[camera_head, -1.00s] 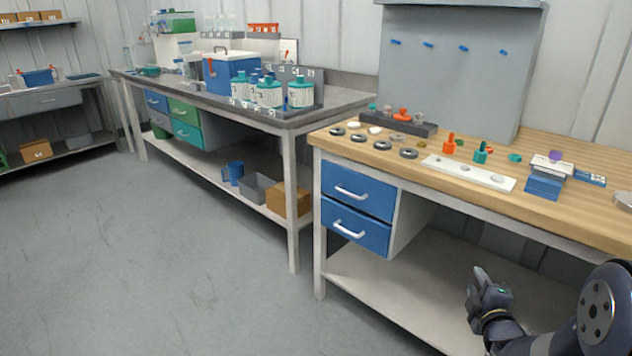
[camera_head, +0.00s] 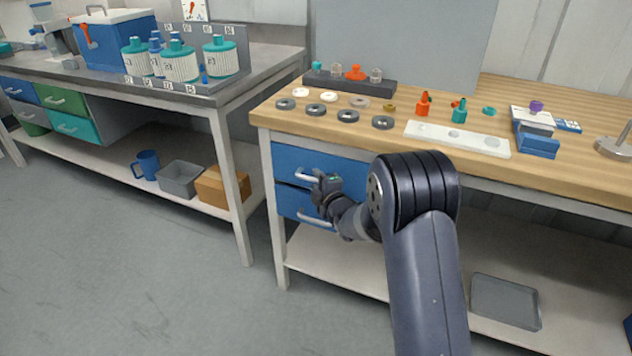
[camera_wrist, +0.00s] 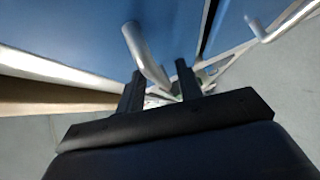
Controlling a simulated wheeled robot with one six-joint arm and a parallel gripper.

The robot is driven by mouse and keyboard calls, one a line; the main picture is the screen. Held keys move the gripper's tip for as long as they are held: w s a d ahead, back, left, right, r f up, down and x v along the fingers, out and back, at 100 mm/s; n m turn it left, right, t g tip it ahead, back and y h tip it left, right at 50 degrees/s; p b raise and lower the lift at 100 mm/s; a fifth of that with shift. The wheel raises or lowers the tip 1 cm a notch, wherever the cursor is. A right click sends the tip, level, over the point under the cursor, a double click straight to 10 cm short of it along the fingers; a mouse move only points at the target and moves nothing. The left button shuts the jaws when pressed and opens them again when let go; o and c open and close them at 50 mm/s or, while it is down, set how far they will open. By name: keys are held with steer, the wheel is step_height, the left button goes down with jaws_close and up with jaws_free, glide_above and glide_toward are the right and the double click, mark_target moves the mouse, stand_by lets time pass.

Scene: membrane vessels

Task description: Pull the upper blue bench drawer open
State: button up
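The upper blue bench drawer (camera_head: 290,157) sits under the wooden bench top, and its front looks flush with the frame. Its pale bar handle (camera_head: 304,176) is partly hidden by my gripper (camera_head: 320,184). In the wrist view the upper drawer's blue front (camera_wrist: 75,35) is at left, and the handle (camera_wrist: 146,52) runs down between the two dark fingers of my gripper (camera_wrist: 160,82). The fingers stand apart with a gap around the handle, so the gripper looks open. Whether a finger touches the handle is hidden.
The lower blue drawer (camera_head: 289,203) is just below, with its own handle (camera_head: 312,217) close to my wrist. The bench top (camera_head: 470,150) above holds rings, small bottles and a white plate. A grey tray (camera_head: 505,301) lies on the lower shelf. The floor at left is clear.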

steer(key=shift+w+a, duration=0.2)
steer(key=shift+w, duration=0.2)
jaws_close()
steer(key=shift+f, duration=0.1)
stand_by(0.3)
